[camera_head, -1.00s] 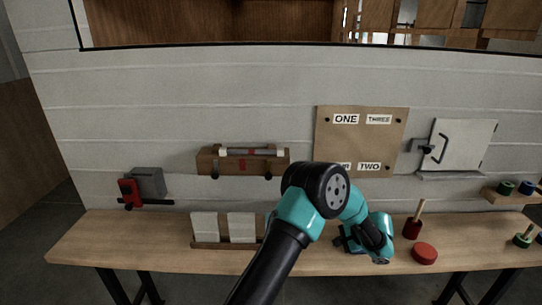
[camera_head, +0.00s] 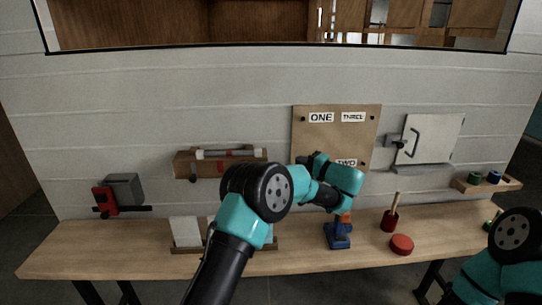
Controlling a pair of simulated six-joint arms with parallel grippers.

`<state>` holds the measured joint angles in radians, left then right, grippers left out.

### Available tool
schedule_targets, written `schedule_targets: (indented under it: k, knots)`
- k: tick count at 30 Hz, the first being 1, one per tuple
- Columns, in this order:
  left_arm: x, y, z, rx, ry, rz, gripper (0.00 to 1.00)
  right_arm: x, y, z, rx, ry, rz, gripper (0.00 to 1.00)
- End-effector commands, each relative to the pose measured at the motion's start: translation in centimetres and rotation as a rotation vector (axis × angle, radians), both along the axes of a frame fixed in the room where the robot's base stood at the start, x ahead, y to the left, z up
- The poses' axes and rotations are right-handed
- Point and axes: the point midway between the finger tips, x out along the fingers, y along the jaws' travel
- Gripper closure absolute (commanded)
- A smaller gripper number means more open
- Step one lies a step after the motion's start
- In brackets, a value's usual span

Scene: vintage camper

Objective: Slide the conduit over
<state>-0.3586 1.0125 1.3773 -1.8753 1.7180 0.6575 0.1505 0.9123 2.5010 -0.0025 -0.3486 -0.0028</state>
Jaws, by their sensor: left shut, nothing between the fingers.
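The conduit (camera_head: 228,154), a slim grey tube with pale ends, lies along the top of a brown wooden block (camera_head: 182,163) on the wall. A red mark shows on the block's front below it. My left gripper (camera_head: 304,160) is shut and empty, in front of the lower left part of the brown board, to the right of the conduit and apart from it. My left arm crosses the middle of the view and hides part of the bench. My right arm shows at the lower right, but its gripper is out of view.
The wooden bench (camera_head: 120,246) holds white panels in a rack (camera_head: 186,231), a blue object (camera_head: 338,236), a red peg holder (camera_head: 389,220) and a red disc (camera_head: 401,245). The wall carries a labelled board (camera_head: 337,134), a white door (camera_head: 437,138) and a red-and-grey fixture (camera_head: 124,188).

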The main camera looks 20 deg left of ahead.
Motion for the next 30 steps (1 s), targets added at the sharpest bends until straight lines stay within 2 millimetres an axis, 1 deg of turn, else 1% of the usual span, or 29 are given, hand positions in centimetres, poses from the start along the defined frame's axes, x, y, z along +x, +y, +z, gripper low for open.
schedule_targets:
  k: [5,8,16,24,30]
  knots:
    - [0.4,1.0,0.0,-0.001,0.000,0.002,1.00,0.0,0.0,0.0,0.000,0.000,0.000,0.57]
    - [0.9,2.0,-0.1,-0.002,0.001,0.003,1.00,0.0,0.0,0.0,0.000,0.000,0.000,0.57]
    - [2.8,5.9,-0.1,-0.002,0.001,0.004,1.00,0.0,0.0,0.0,0.000,0.000,0.000,0.57]
    - [4.5,9.3,-0.1,-0.002,0.001,0.002,1.00,0.0,0.0,0.0,0.000,0.000,0.000,0.57]
    - [3.5,11.6,0.0,-0.001,0.003,0.002,1.00,0.0,0.0,0.0,0.000,0.000,0.000,0.57]
